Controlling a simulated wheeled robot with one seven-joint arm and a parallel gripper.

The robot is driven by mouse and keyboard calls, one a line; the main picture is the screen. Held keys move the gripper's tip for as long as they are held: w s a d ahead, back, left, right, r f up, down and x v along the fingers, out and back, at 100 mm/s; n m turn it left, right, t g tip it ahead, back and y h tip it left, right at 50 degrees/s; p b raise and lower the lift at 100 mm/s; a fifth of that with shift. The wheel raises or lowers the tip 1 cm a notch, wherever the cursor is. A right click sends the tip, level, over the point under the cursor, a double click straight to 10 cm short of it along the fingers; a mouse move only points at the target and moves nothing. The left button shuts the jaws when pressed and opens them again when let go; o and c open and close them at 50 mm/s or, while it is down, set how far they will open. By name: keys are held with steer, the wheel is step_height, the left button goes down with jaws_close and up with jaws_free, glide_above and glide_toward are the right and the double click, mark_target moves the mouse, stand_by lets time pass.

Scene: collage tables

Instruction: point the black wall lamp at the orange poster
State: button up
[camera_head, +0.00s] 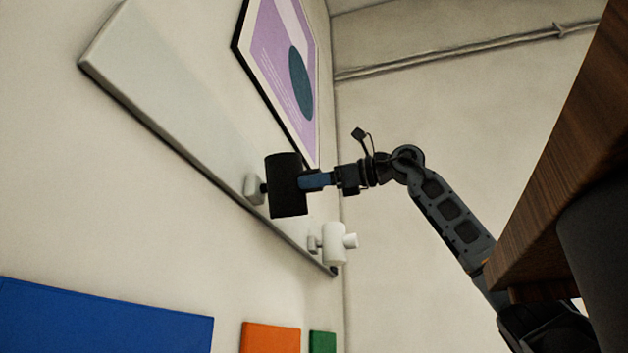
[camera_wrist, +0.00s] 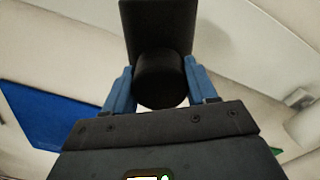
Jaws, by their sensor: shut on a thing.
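The black wall lamp (camera_head: 286,185) is a dark cylinder mounted on a pale panel on the left wall in the head view. My gripper (camera_head: 318,180) is at its right side, with blue fingers shut on it. In the wrist view the lamp (camera_wrist: 160,78) has a round black knob between the two blue fingers of my gripper (camera_wrist: 160,88), with a wider black body behind it. The orange poster (camera_head: 270,337) is low on the same wall, cut off by the bottom edge of the head view. I cannot tell exactly where the lamp's opening faces.
A white wall lamp (camera_head: 334,243) sits on the panel (camera_head: 165,85) just beyond the black one. A blue poster (camera_head: 100,318) and a green poster (camera_head: 322,342) flank the orange one. A purple framed picture (camera_head: 275,50) hangs above. A wooden edge (camera_head: 560,170) is at right.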

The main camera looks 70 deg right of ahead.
steer(key=shift+r, duration=0.1)
steer(key=o, duration=1.5)
steer(key=s+b, duration=0.2)
steer(key=s, duration=0.5)
steer(key=shift+s+d, duration=0.3)
steer(key=shift+s, duration=0.1)
